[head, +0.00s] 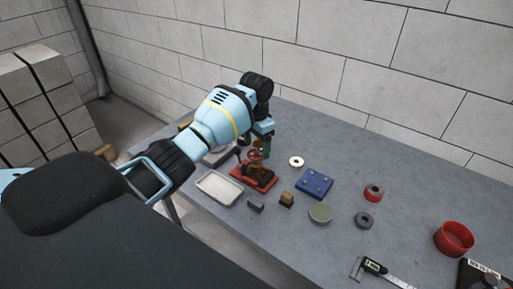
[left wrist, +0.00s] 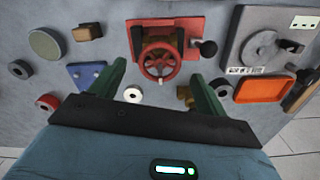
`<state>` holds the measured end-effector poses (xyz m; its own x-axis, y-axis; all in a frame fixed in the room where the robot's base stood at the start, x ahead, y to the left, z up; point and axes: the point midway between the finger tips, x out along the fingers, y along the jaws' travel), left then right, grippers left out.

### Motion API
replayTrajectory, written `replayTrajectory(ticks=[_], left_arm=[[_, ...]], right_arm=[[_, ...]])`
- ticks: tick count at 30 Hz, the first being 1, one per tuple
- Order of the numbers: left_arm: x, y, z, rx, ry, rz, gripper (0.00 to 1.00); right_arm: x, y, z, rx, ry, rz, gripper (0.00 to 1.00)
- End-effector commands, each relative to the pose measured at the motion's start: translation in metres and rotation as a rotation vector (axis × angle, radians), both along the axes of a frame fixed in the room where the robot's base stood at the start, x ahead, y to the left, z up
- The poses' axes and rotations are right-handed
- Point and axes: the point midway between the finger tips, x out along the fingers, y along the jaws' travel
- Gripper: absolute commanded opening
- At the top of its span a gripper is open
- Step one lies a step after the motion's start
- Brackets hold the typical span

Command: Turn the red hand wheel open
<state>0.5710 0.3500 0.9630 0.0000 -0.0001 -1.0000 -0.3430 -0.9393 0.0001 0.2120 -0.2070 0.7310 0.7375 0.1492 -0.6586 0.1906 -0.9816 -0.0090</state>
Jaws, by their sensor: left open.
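The red hand wheel (head: 255,155) sits on a small valve on a red base plate (head: 266,183) on the grey bench. In the left wrist view the spoked wheel (left wrist: 160,58) shows in front of its red base (left wrist: 190,27), with a dark ball-ended lever (left wrist: 207,48) to its right. My left gripper (head: 261,146) is above and close behind the wheel in the head view. Its green fingers (left wrist: 158,69) are open, one to each side of the wheel in the left wrist view, with nothing held. I cannot tell whether they touch it. My right gripper is not in view.
A pale tray (head: 219,188) lies left of the valve. A white ring (head: 296,162), blue block (head: 314,183), brown block (head: 287,199) and grey-green disc (head: 320,213) lie to its right. A red bowl (head: 454,238) and caliper (head: 380,270) are farther right. A block wall backs the bench.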

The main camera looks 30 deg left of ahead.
Motion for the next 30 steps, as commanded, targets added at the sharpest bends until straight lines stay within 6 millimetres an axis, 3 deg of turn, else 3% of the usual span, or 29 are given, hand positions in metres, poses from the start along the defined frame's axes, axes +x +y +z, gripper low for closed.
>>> replayTrajectory(ticks=[6, 12, 30], left_arm=[[0.001, 0.001, 0.037, 0.001, -0.004, 0.001, 0.75], [0.0, 0.0, 0.054, 0.001, -0.001, 0.002, 0.75], [0.0, 0.0, 0.057, 0.001, 0.0, 0.001, 0.75]], right_arm=[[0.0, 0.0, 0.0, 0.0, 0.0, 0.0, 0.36], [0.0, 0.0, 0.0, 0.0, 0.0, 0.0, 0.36], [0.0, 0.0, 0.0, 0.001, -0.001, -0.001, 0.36]])
